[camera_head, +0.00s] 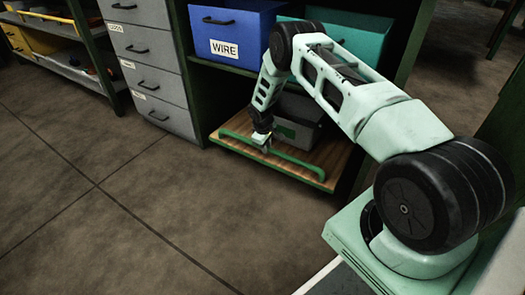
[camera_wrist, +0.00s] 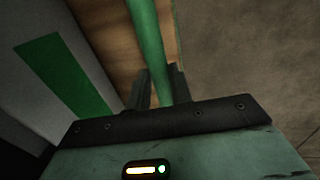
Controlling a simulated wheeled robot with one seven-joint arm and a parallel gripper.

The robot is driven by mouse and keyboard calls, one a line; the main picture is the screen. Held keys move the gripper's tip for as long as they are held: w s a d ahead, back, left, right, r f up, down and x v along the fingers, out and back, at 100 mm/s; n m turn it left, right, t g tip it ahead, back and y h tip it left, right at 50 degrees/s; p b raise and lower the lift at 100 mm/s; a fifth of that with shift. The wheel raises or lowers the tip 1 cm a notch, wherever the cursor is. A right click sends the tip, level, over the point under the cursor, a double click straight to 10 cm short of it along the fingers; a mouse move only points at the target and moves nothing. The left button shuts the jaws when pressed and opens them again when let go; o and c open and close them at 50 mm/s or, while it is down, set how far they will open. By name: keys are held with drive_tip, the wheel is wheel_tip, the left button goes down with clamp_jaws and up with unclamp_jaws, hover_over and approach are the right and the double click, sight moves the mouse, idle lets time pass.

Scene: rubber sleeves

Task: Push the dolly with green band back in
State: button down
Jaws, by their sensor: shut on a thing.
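The dolly (camera_head: 322,158) is a low wooden board under the shelf unit, sticking out in front of it over the floor. A green bar handle (camera_head: 299,166) runs along its front edge. A grey bin with a green band (camera_head: 299,108) stands on the board, partly hidden by my arm. My gripper (camera_head: 263,143) is at the handle near its left part. In the wrist view, my gripper (camera_wrist: 158,88) is shut on the green handle (camera_wrist: 150,45), one finger on each side. The board (camera_wrist: 108,25) and the bin's green band (camera_wrist: 62,76) lie to the left.
Above the dolly, a shelf (camera_head: 232,71) holds a blue bin labelled WIRE (camera_head: 225,33) and a teal bin (camera_head: 365,42). Grey drawers (camera_head: 158,83) stand to the left of the bay. The floor (camera_head: 110,200) in front is clear.

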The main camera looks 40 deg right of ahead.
drive_tip(key=shift+d, duration=0.1)
drive_tip(key=c, duration=1.3)
unclamp_jaws()
drive_tip(key=shift+o, duration=0.2)
drive_tip(key=s+a+r+p, duration=0.1)
drive_tip(key=a+r+p, duration=0.2)
drive_tip(key=r, duration=1.4)
drive_tip(key=p, duration=0.4)
drive_tip(key=shift+s, duration=0.1)
